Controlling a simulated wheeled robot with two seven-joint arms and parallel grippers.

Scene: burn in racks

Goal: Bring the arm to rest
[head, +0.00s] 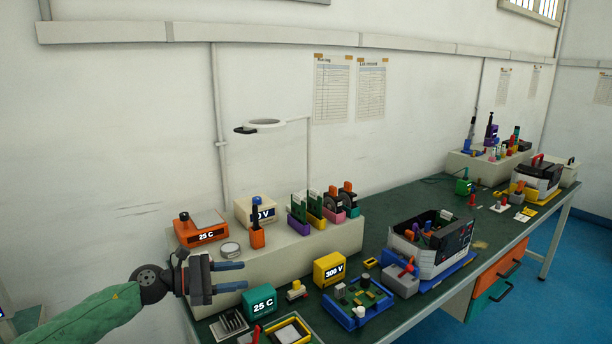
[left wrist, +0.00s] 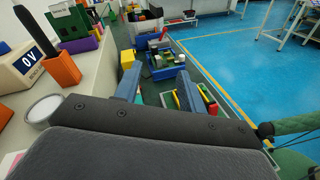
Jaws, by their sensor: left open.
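My left gripper (head: 230,276) comes in from the left in the head view, on a green-sleeved arm, above the near left end of the bench. Its two blue fingers point right and stand apart, with nothing between them. In the left wrist view the fingers (left wrist: 158,90) are spread, with bench items showing between and beyond them. My right gripper is not in either view.
The green bench (head: 388,208) runs to the back right. A beige riser (head: 345,240) holds an orange "25 C" box (head: 201,229) and several boards. A yellow "300 V" box (head: 329,268), a teal "25 C" box (head: 259,302) and a blue tray (head: 347,315) stand near the gripper.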

